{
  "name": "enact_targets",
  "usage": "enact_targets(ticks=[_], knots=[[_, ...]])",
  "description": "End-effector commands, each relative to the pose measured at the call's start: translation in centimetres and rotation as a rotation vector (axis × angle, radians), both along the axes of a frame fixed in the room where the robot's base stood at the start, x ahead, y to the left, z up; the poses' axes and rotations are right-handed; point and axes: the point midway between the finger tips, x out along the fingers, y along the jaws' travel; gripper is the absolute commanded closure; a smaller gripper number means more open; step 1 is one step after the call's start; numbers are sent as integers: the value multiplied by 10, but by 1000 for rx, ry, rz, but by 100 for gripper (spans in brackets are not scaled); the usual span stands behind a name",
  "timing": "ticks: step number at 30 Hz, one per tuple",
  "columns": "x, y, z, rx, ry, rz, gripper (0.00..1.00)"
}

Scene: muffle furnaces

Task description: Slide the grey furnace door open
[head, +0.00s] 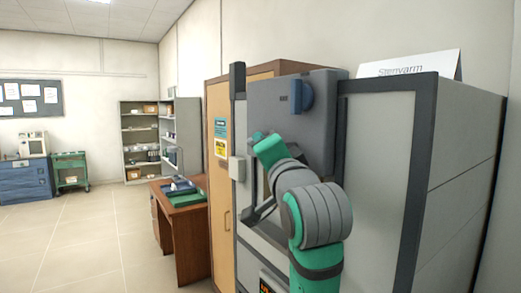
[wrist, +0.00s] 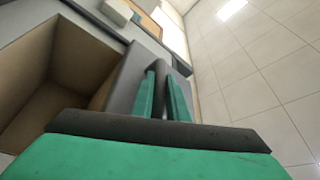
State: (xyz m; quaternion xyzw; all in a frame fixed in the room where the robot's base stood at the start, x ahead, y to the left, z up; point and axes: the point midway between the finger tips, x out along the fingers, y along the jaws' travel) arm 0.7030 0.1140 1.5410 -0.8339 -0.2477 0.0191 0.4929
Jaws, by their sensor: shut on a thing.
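The grey furnace door (head: 272,98) is a thick slab with a blue round part on its face. In the head view it stands high on the front of the furnace (head: 385,150), up to the cabinet's top edge. My gripper shows in the wrist view (wrist: 165,95), with its two green fingers closed on a dark upright bar, the door handle (wrist: 164,72), beside the grey slab. A brown-walled chamber opening (wrist: 75,65) shows at the left of the wrist view, uncovered. In the head view my arm hides much of the furnace front, and the grip itself is not clear.
A tan wooden cabinet (head: 222,165) stands just left of the furnace. Beyond it are a brown desk (head: 188,235) with a dark device and green tray, and grey shelves (head: 138,140). A white name sign (head: 410,66) stands on top. The floor at left is clear.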

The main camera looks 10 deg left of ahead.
Motion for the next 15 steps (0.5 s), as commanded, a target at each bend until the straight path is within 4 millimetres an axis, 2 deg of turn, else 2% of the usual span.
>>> enact_targets(ticks=[3, 4, 6, 15], knots=[[0, -2, 0, 1, -1, -2, 100], [0, -2, 0, 1, -1, -2, 84], [0, -2, 0, 1, 0, -3, 67], [0, -1, 0, 1, -1, -2, 67]])
